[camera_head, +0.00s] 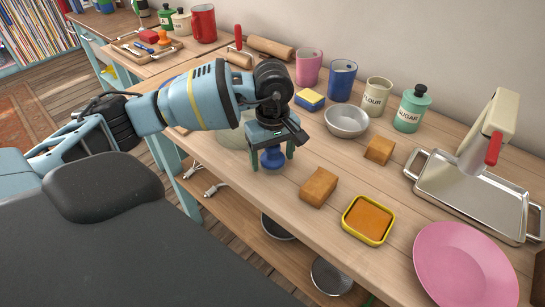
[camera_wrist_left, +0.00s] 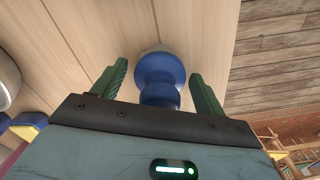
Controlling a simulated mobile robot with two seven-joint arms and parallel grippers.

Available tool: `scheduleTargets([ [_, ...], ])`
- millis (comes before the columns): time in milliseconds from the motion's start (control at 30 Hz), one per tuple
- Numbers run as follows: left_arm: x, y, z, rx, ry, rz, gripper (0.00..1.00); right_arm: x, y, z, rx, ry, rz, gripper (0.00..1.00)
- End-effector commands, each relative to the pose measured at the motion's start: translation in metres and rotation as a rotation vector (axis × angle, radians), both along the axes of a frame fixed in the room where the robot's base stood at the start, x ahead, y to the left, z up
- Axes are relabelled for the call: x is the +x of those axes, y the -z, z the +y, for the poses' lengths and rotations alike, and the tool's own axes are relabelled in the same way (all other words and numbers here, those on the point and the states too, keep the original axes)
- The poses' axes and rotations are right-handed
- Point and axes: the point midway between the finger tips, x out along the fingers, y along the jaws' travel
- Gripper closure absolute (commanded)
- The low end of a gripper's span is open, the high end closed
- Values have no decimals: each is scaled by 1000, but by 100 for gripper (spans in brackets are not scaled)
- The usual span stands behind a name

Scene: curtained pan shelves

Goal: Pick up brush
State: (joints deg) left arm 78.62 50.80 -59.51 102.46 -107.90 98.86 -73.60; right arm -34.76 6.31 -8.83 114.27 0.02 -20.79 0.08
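A small blue knobbed thing, which I take for the brush (camera_head: 272,158), stands on the wooden counter near its front edge. In the left wrist view (camera_wrist_left: 158,69) the fingers are open, with a gap between each finger and the blue knob. The underside of the brush is hidden. My right gripper is not in view.
A brown block (camera_head: 319,187) and a yellow-rimmed tray (camera_head: 369,219) lie to the right of the brush. A metal bowl (camera_head: 347,121), a yellow-blue sponge (camera_head: 310,99) and several canisters stand behind. A pink plate (camera_head: 465,264) and metal tray (camera_head: 470,192) fill the right side.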

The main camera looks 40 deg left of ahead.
Motion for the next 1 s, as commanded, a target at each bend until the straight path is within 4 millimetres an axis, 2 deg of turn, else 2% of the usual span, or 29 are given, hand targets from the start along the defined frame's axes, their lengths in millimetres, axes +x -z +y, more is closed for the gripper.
scheduleTargets([
  [33,0,0,0,0,0,0,34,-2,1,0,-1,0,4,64],
  [300,0,0,0,0,0,0,70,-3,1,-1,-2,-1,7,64],
  [667,0,-4,0,0,0,-1,70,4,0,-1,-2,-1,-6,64],
  [833,1,-18,0,-1,0,-2,70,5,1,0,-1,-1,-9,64],
  [933,1,-35,0,-2,2,-4,70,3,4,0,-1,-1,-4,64],
  [1000,-12,-35,0,1,3,2,70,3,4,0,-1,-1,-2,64],
])
